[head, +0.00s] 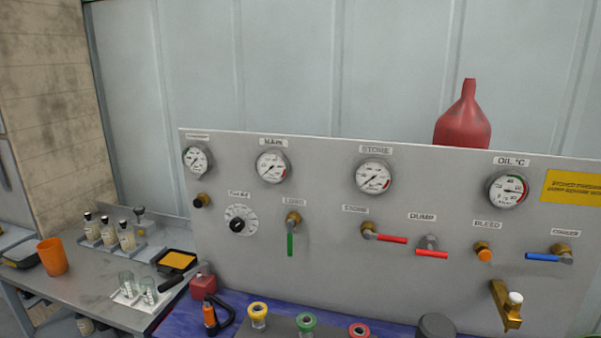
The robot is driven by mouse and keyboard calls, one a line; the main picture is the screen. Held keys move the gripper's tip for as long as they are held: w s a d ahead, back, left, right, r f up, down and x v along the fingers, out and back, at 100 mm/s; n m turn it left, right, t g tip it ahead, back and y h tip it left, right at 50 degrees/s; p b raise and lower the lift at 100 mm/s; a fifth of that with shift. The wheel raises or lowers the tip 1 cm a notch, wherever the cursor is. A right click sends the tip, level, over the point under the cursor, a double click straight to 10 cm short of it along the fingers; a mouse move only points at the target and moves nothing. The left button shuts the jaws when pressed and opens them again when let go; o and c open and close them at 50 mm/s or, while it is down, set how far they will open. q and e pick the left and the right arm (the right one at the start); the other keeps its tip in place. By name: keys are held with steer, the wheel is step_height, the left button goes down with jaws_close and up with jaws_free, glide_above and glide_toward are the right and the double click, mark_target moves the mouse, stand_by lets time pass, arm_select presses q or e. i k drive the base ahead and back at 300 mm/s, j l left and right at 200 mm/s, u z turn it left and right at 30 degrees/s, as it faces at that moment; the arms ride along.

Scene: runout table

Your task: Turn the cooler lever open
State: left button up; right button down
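The cooler lever (544,257) is a blue handle at the right of the grey panel (330,262). It lies level and points left from its brass valve body (562,250). A small label above it is blurred but seems to read COOLER. Neither of my grippers shows in the head view.
Other panel controls include a green lever (290,245) hanging down, a red store lever (391,239), a red dump lever (432,254) and an orange bleed knob (484,255). A brass tap (506,305) sits below the blue lever. A red bottle (463,120) stands behind the panel.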

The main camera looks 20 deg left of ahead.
mark_target(566, 258)
steer(key=z, duration=0.7)
